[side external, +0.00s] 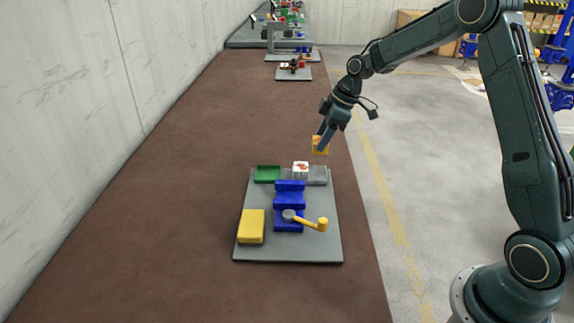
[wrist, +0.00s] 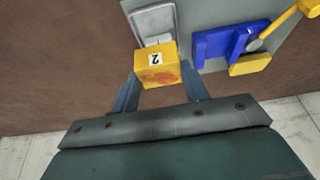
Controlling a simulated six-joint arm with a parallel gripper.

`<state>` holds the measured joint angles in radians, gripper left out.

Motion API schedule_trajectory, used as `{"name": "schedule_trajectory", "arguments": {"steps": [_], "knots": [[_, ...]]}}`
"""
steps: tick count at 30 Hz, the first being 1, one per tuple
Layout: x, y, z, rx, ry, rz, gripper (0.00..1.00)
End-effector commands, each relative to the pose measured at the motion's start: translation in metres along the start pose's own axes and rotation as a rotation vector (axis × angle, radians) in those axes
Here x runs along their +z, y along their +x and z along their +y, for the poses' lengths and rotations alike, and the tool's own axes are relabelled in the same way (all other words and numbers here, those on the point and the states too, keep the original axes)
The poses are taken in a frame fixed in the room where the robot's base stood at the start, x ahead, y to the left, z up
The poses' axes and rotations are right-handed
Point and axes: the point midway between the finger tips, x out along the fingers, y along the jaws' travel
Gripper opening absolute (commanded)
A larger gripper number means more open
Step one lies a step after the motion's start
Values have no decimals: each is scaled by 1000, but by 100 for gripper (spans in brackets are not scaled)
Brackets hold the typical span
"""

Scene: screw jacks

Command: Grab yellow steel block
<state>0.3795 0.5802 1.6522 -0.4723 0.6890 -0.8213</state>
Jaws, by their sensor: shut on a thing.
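The yellow steel block (wrist: 157,68) is between my gripper's two fingers in the wrist view. In the side external view the yellow steel block (side external: 320,146) is held in the air, above and behind the grey board's far right corner. My gripper (side external: 321,140) points down and is shut on it. In the wrist view my gripper (wrist: 160,85) has a finger on each side of the block.
The grey board (side external: 262,253) on the brown table bears a blue screw jack (side external: 289,198) with a yellow-ended crank, a yellow box (side external: 251,226), a green tray (side external: 268,174), a grey tray (side external: 318,176) and a white rust-marked block (side external: 300,169). Other boards stand far back.

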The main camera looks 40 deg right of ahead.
Motion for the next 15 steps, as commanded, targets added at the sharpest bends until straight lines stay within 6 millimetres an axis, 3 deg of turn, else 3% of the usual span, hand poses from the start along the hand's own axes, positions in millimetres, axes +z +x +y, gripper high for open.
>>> {"name": "schedule_trajectory", "arguments": {"steps": [6,15], "knots": [[-20,-46,1,6,-2,4,6],[-38,-89,1,4,-2,4,6]]}}
